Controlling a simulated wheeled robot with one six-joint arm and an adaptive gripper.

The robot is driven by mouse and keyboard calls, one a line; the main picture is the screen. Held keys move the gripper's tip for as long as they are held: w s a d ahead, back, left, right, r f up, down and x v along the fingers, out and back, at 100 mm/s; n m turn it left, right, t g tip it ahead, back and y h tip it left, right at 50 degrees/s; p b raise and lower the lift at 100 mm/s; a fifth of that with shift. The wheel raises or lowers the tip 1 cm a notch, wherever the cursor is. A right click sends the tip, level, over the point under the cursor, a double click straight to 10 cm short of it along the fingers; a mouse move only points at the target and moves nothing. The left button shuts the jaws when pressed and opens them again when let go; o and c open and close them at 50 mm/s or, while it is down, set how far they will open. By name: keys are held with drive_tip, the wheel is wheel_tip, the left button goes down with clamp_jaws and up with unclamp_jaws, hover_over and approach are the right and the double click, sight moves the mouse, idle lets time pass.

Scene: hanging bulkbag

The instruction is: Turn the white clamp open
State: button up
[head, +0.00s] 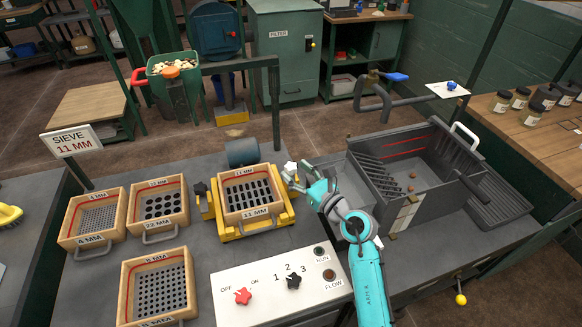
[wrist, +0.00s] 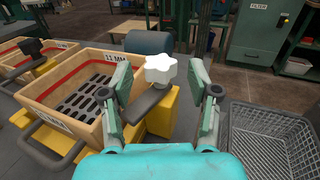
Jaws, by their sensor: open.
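The white clamp is a star-shaped knob (wrist: 161,69) on a dark arm (wrist: 146,104) above a yellow block, at the right side of the 11 MM sieve (wrist: 48,107). The dark arm points from the knob toward the sieve's wooden rim; whether it touches the rim is unclear. In the head view the white knob (head: 291,167) shows small beside the sieve, partly near my fingers. My gripper (wrist: 159,78) is open, one finger on each side of the knob in the wrist view, with visible gaps. It also shows in the head view (head: 302,179).
A black-knobbed clamp (head: 200,188) is on the sieve's left side. Loose sieves (head: 157,204) lie left on the grey bench. A control panel (head: 280,284) with red and black knobs is in front. A grey basin (head: 405,165) stands right of my arm.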

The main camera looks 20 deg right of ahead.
drive_tip(key=shift+x, duration=1.35)
clamp_jaws()
drive_tip(key=shift+y, duration=0.5)
drive_tip(key=shift+d+n+g+y, duration=0.1)
drive_tip(key=shift+n+g+y, duration=0.5)
drive_tip(key=shift+n+y, duration=0.25)
drive_tip(key=shift+n+g+y, duration=0.6)
drive_tip(key=shift+n+y, duration=0.15)
drive_tip(key=shift+y, duration=0.1)
unclamp_jaws()
